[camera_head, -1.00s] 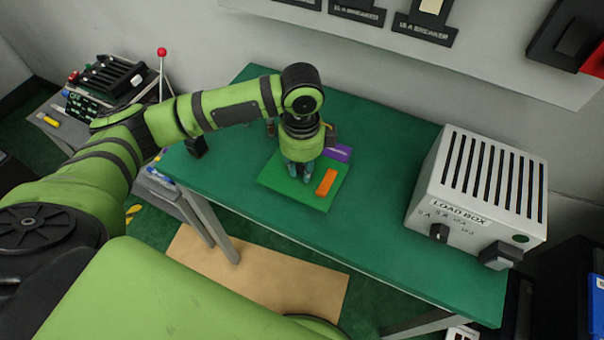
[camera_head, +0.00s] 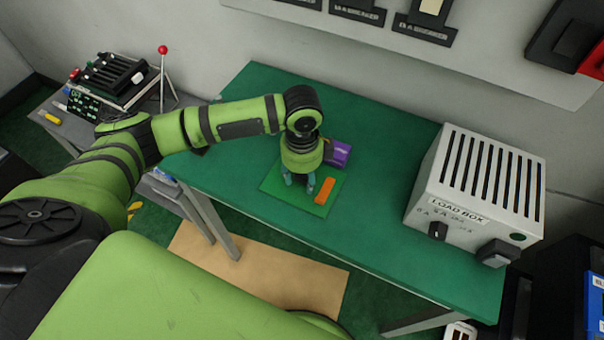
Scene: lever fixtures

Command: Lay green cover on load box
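A flat, square, lighter-green piece (camera_head: 273,181), which looks like the green cover, lies on the dark green table. An orange bar (camera_head: 325,190) lies on its right part. My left gripper (camera_head: 299,182) points down over the middle of the green piece, just left of the orange bar. Its two fingers are apart with green showing between them, and I see nothing held. Whether the fingertips touch the piece I cannot tell. The grey load box (camera_head: 425,200) stands at the table's right end, with a slotted top and a black knob on its front. My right gripper is not in view.
A purple box (camera_head: 337,153) stands right behind the gripper, partly hidden by it. The green table (camera_head: 385,235) is clear between the green piece and the load box. A side table at left holds a black device (camera_head: 115,75) and a red-knobbed lever (camera_head: 162,50).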

